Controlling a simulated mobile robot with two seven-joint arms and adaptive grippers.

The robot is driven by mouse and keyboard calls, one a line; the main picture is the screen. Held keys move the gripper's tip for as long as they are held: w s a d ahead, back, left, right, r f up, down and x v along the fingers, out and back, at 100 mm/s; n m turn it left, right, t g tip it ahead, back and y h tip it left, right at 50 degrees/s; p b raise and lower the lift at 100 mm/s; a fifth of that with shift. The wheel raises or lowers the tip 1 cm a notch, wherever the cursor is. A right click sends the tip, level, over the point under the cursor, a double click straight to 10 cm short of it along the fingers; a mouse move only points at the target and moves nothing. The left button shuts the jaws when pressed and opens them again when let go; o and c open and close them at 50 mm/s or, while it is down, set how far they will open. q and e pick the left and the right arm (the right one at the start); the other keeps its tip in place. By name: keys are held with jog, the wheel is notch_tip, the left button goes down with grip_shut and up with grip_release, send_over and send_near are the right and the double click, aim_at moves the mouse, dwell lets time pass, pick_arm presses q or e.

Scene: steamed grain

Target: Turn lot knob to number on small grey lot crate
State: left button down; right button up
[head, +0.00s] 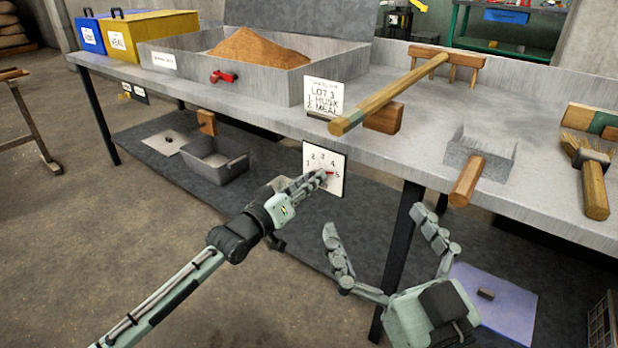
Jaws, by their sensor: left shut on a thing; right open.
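A white dial plate (338,163) with numbers hangs at the front edge of the table. The lot knob (330,173) is mostly hidden by my fingers; a small red mark shows on the side of the 5. My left gripper (318,176) is shut on the knob. A small grey crate (216,172) sits on the lower shelf; I can read no number on it. My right gripper (390,245) is open and empty in front of the table, right of the dial.
A large grey tray (170,61) of brown grain with a red handle (223,76) stands on the table (420,130). A wooden rake (390,95), a scoop (480,155) and a brush (590,180) lie to the right. Blue (88,35) and yellow (125,45) bins stand left. A table leg (400,240) is near my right gripper.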

pick_arm(q)
jog(key=shift+m, duration=1)
pick_arm(e)
jog(key=shift+w+d+f+g+h, duration=0.2)
jog(key=shift+f+g, duration=0.15)
jog(key=shift+f, duration=0.25)
jog(key=shift+w+d+f+g+h, duration=0.1)
jog(key=shift+d+f+g+h, duration=0.15)
jog(key=shift+f, duration=0.4)
jog(key=shift+w+d+f+g+h, duration=0.2)
jog(key=shift+f+g, duration=0.2)
jog(key=shift+f, duration=0.2)
pick_arm(q)
jog(key=c, duration=1.2)
grip_release()
jog(key=v, duration=1.2)
